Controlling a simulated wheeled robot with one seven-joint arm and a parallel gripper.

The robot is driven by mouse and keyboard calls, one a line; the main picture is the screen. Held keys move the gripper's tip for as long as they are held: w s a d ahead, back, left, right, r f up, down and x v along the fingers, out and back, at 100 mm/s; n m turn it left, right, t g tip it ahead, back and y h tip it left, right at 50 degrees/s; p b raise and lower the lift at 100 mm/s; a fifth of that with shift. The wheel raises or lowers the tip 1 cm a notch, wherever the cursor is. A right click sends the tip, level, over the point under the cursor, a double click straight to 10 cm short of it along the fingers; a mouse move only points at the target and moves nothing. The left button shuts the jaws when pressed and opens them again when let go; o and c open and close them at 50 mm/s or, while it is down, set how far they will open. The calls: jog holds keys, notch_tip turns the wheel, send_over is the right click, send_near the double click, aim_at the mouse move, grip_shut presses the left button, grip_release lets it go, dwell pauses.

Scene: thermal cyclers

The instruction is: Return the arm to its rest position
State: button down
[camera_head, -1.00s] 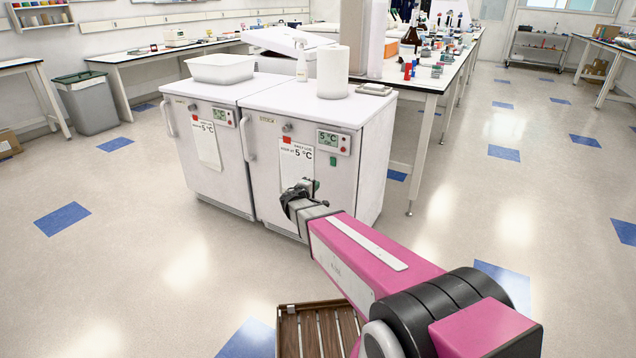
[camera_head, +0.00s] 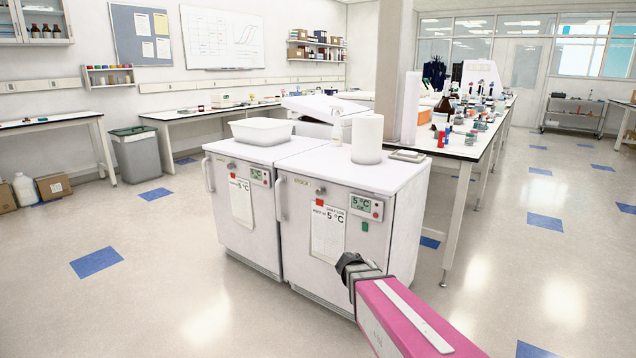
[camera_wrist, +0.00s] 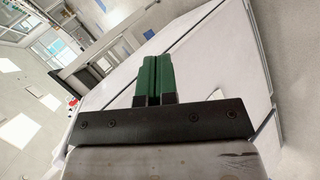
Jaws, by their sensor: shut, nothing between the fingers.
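My pink arm reaches in from the lower right of the head view, in front of the right white fridge (camera_head: 345,235).
A second white fridge (camera_head: 240,205) stands left of the first. A white tub (camera_head: 262,131) and a paper roll (camera_head: 367,139) stand on top. A long bench (camera_head: 465,152) runs behind on the right.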

jog(key=s+a+m+g+y, duration=0.1)
jog(key=s+m+g+y, duration=0.1)
jog(key=s+y, duration=0.2)
jog(key=s+a+m+g+y, duration=0.1)
jog(key=s+m+g+y, duration=0.1)
jog(key=s, duration=0.9)
jog(key=shift+a+f+g+y, duration=0.15)
jog(key=shift+a+g+y, duration=0.25)
jog(key=shift+y, duration=0.8)
